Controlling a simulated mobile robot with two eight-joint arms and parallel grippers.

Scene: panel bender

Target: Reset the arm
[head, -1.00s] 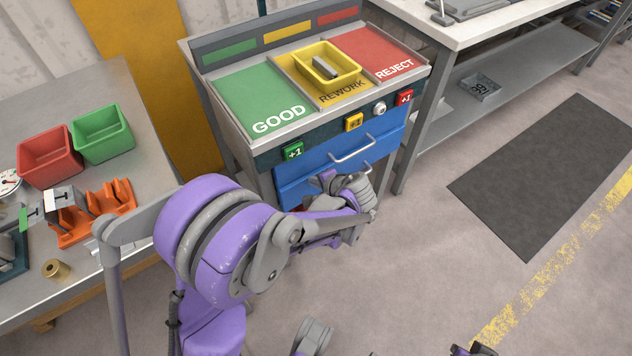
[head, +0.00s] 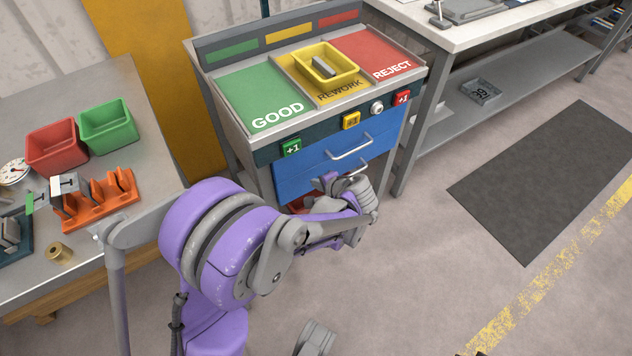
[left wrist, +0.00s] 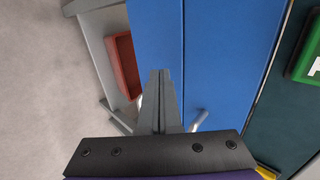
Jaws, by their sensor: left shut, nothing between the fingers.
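My left arm reaches in from the left in the head view, with its purple and grey links in front of the sorting cabinet. My left gripper (left wrist: 160,100) shows in the left wrist view with its two grey fingers together and nothing between them. It points at the blue drawer fronts (left wrist: 205,50) of the cabinet; whether it touches them I cannot tell. In the head view the left hand is near the lower drawer, partly hidden by my wrist. My right gripper is not in view.
The cabinet top has green GOOD (head: 265,95), yellow REWORK and red REJECT (head: 375,55) areas. A yellow bin (head: 332,68) holding a grey part stands on REWORK. Red (head: 57,148) and green (head: 107,127) bins and an orange rack (head: 100,200) are on the left table. Open floor lies to the right.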

